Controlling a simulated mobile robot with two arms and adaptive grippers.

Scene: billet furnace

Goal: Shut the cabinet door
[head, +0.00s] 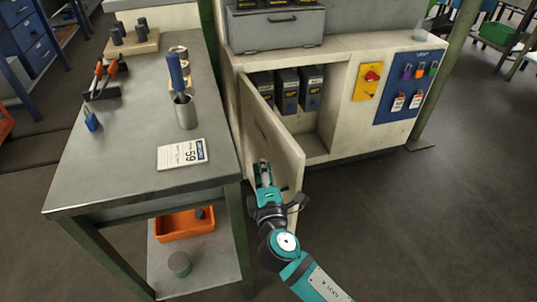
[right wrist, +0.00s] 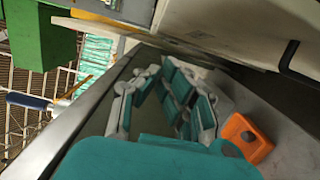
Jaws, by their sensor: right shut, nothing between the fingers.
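The cabinet door (head: 270,128) is a pale panel standing open, hinged at the left of the cabinet opening and swung out towards me. Its outer face shows in the head view. My right gripper (head: 263,172) is shut and empty, in front of the lower part of that face, between the door and the workbench. I cannot tell whether it touches the door. In the right wrist view its fingers (right wrist: 165,95) show, with a pale panel and dark handle (right wrist: 288,55) at upper right. The cabinet (head: 330,130) has dark boxed units (head: 287,90) inside. My left gripper is out of view.
A metal workbench (head: 120,180) stands close on the left, with a card (head: 182,153), a cup (head: 185,112) and tools on it. An orange bin (head: 185,223) is on its lower shelf. Open floor (head: 400,230) lies to the right.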

